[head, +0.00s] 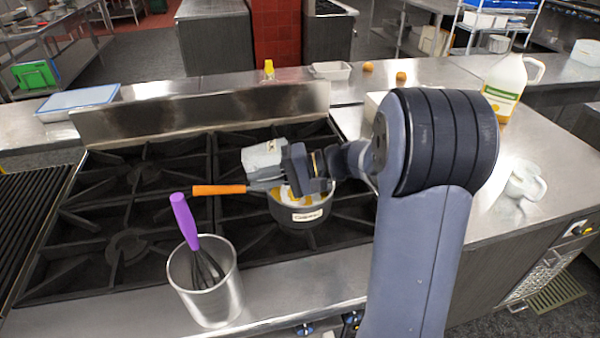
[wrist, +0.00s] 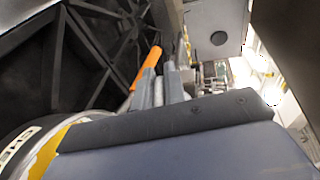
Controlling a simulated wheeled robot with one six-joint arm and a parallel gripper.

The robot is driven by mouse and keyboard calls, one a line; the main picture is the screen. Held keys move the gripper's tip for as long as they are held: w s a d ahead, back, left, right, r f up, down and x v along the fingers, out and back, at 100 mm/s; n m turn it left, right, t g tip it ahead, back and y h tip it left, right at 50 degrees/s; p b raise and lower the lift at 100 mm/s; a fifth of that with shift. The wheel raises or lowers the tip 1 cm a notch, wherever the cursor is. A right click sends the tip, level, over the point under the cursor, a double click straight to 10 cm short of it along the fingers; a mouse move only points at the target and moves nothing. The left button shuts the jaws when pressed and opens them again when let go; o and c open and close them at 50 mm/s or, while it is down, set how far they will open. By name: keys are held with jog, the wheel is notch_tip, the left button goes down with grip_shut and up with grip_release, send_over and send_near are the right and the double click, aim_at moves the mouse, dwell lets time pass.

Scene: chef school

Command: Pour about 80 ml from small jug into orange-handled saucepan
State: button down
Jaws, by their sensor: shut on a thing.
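The orange-handled saucepan (head: 300,214) stands on the stove grate, its orange handle (head: 219,189) pointing left. Something yellow-orange and white shows inside it. My gripper (head: 268,176) reaches in from the right, just above the saucepan and handle. In the wrist view my gripper (wrist: 161,72) appears beside the orange handle (wrist: 146,68), with the saucepan's labelled side (wrist: 22,146) at lower left. Whether liquid is flowing cannot be seen.
A steel pot (head: 207,290) with a purple-handled whisk (head: 186,222) stands at the stove's front edge. A white jug (head: 524,183) and a large bottle (head: 508,85) stand on the right counter. A steel splashback (head: 200,112) runs behind the burners. The left grates are clear.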

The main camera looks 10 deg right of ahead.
jog(key=shift+d+b, duration=0.25)
jog(key=shift+b, duration=0.2)
jog(key=a+h+p, duration=0.1)
jog(key=p, duration=0.1)
jog(key=a+r+p, duration=0.1)
jog(key=p, duration=0.1)
jog(key=shift+w+h, duration=0.1)
jog(key=shift+h, duration=0.3)
jog(key=shift+d+f+g+h+p, duration=0.1)
jog(key=shift+f+g+h+p, duration=0.3)
jog(key=shift+f+h+p, duration=0.45)
jog(key=shift+r+h+p, duration=0.65)
jog(key=shift+h+p, duration=0.3)
jog(key=shift+p, duration=0.15)
jog(key=shift+d+f, duration=0.1)
jog(key=shift+f, duration=0.1)
jog(key=shift+r+h+p, duration=0.2)
jog(key=shift+h+p, duration=0.2)
jog(key=shift+p, duration=0.1)
